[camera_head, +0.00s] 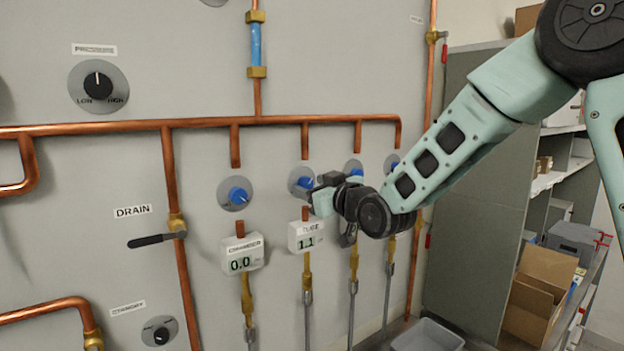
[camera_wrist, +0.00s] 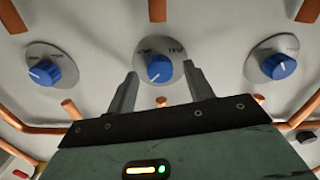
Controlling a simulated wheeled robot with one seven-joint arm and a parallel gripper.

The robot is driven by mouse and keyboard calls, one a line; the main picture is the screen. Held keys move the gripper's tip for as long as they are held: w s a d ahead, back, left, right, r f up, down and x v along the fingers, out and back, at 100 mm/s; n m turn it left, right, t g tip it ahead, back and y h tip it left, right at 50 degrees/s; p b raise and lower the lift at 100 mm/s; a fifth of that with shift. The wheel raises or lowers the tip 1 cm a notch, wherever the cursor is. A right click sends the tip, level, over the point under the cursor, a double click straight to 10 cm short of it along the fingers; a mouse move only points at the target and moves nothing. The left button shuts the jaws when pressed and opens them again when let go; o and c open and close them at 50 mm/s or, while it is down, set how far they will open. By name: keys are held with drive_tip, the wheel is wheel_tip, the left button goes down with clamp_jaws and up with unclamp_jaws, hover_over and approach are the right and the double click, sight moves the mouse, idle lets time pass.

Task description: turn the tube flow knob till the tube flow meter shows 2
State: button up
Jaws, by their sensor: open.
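The blue tube flow knob (camera_head: 302,183) sits on a round grey plate above the white tube flow meter (camera_head: 306,237), which reads 1.1. My gripper (camera_head: 314,192) is at this knob, partly covering it in the head view. In the wrist view my gripper (camera_wrist: 162,68) is open, with one fingertip on each side of the blue knob (camera_wrist: 159,69). The fingertips overlap the edges of its plate in the picture, and gaps show between the fingers and the knob. I cannot tell how deep the fingers reach.
The chamber knob (camera_head: 237,195) and its meter (camera_head: 242,255), reading 0.0, are to the left. Two more blue knobs are to the right, partly behind my arm. Copper pipes (camera_head: 270,120) cross the panel. A drain lever (camera_head: 152,241) and pressure dial (camera_head: 98,86) are further left.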

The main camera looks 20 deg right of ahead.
drive_tip(key=shift+w+a, duration=0.1)
drive_tip(key=shift+w, duration=0.2)
drive_tip(key=c, duration=1)
drive_tip(key=shift+o, duration=0.2)
drive_tip(key=shift+f+b, duration=0.2)
drive_tip(key=shift+b, duration=0.4)
drive_tip(key=n+b, duration=1.4)
drive_tip(key=b, duration=0.8)
drive_tip(key=shift+b, duration=0.35)
drive_tip(key=shift+r+n, duration=0.1)
drive_tip(key=shift+n, duration=0.3)
